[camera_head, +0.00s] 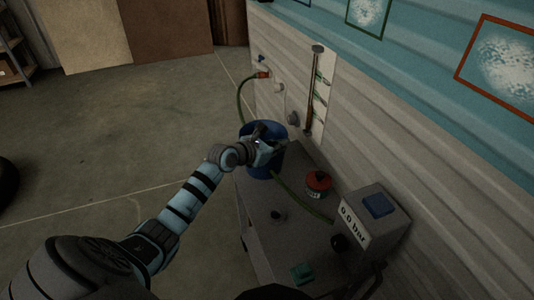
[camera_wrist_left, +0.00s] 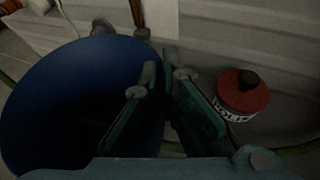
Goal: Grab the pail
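The blue pail (camera_head: 258,169) is on the near-wall side of the grey bench, at its far end, partly hidden by my left gripper. In the left wrist view the pail (camera_wrist_left: 60,100) fills the left side, with its dark inside showing. My left gripper (camera_head: 268,150) is at the pail's rim. In the left wrist view its fingers (camera_wrist_left: 166,78) come close together with the pail's right edge between them, one finger on the inside and one outside. They look shut on the rim. My right gripper is not in view.
A red-topped tin (camera_head: 318,182) stands on the bench (camera_head: 295,240), close to the pail. A grey box with a blue button and a "0.0 bar" label (camera_head: 372,215) is nearer. A green hose (camera_head: 300,201) crosses the bench. The wall is at right; open floor (camera_head: 130,130) at left.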

